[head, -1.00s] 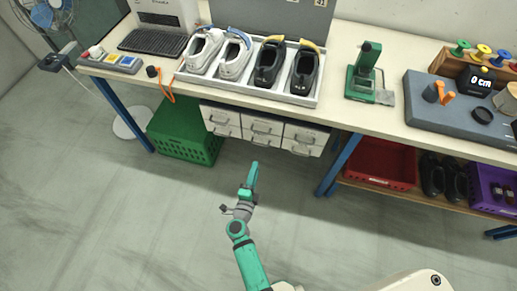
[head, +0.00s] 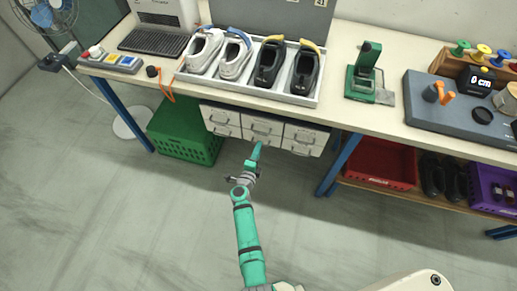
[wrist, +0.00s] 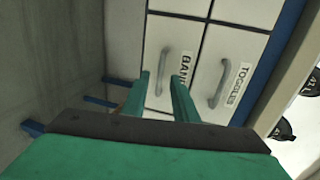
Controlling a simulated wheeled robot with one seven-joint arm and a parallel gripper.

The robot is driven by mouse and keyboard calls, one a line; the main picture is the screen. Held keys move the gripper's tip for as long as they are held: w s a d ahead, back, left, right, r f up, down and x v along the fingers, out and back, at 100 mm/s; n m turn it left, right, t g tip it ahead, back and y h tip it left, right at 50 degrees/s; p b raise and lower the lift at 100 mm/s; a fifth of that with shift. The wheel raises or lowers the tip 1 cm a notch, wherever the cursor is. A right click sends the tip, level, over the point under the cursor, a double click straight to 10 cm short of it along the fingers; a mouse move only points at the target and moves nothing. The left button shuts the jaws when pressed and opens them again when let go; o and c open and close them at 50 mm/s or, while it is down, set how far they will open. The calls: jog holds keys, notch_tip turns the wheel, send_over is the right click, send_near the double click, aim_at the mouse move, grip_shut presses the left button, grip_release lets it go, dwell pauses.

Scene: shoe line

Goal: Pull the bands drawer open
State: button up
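The bands drawer (wrist: 180,32) is white, with a grey bar handle (wrist: 163,68) and a label partly hidden by a finger in the wrist view. It is shut. In the head view it appears to be the lower middle drawer (head: 270,140) of the white drawer unit under the bench, partly covered by my gripper (head: 257,149). In the wrist view my gripper (wrist: 161,86) is open. Its green fingers appear on either side of the handle, near its lower end; I cannot tell whether they touch it.
The toggles drawer (wrist: 235,60), also shut, is beside the bands drawer in the wrist view. A green crate (head: 185,140) stands left of the unit. A blue bench leg (head: 340,165) and a red bin (head: 380,165) are to the right. The floor in front is clear.

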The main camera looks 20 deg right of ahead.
jog(key=shift+w+d+f, duration=0.1)
jog(key=shift+w+d, duration=0.2)
jog(key=shift+w, duration=0.1)
grip_shut()
jog(key=shift+w+a, duration=0.1)
jog(key=shift+a, duration=0.1)
dwell(0.4)
jog(key=shift+d, duration=0.15)
dwell(0.5)
